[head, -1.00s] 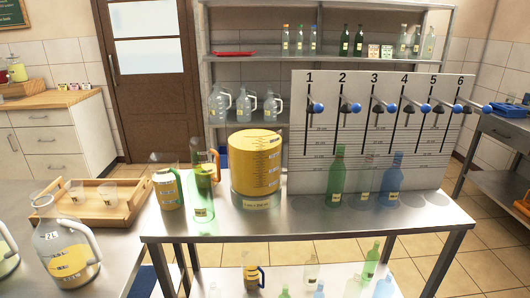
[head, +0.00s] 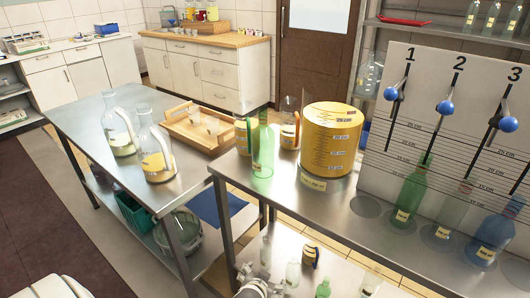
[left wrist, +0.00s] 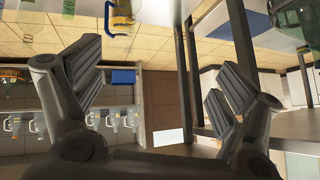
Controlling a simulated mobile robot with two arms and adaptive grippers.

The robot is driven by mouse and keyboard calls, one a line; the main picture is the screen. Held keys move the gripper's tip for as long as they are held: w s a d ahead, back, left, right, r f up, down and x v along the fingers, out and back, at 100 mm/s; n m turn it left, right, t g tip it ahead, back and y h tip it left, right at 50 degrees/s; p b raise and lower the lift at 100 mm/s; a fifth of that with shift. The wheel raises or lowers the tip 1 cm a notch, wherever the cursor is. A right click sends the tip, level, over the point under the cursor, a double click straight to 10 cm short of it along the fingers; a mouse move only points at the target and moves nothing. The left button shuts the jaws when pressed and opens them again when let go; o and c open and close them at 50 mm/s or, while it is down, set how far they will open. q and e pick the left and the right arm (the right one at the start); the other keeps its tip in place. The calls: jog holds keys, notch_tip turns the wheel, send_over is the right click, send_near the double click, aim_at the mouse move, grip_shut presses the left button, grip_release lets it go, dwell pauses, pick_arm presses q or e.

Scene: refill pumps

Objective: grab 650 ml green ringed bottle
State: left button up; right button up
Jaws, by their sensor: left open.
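A clear green bottle (head: 263,152) stands upright near the left end of the metal table, in front of the yellow cylinder. A second green bottle (head: 411,196) stands by the numbered board under rod 1. Their labels are too small to read, and I cannot tell which one is ringed. My left gripper (left wrist: 160,82) is open and empty in the left wrist view, with nothing between its fingers. A grey and white part of my arm shows at the bottom edge of the head view, below the tabletop. My right gripper is not in view.
The yellow measuring cylinder (head: 332,142) stands behind the left green bottle, with yellow-filled containers beside it. A blue bottle (head: 496,232) stands right. Jugs (head: 154,150) and a wooden tray (head: 196,136) occupy the left table. A lower shelf holds small bottles.

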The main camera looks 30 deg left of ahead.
pick_arm(q)
jog(key=w+a+r+n+t+y, duration=0.1)
jog(key=a+r, duration=0.1)
jog(key=r, duration=0.5)
jog(key=w+a+r+n+t+y, duration=0.1)
jog(key=w+r, duration=0.1)
jog(key=r, duration=0.4)
jog(key=n+t+y, duration=0.3)
jog(key=t+y, duration=0.1)
jog(key=t, duration=0.1)
send_near(262, 150)
jog(key=w, duration=0.3)
jog(key=x, duration=0.5)
jog(key=shift+s+a+p, duration=0.1)
jog(key=shift+a+p, duration=0.25)
jog(key=shift+w+a, duration=0.35)
jog(key=shift+w, duration=0.1)
jog(key=x, duration=0.2)
jog(key=p+x, duration=0.1)
jog(key=shift+w+a, duration=0.2)
jog(key=shift+a, duration=0.25)
jog(key=shift+w+a, duration=0.2)
jog(key=shift+w, duration=0.2)
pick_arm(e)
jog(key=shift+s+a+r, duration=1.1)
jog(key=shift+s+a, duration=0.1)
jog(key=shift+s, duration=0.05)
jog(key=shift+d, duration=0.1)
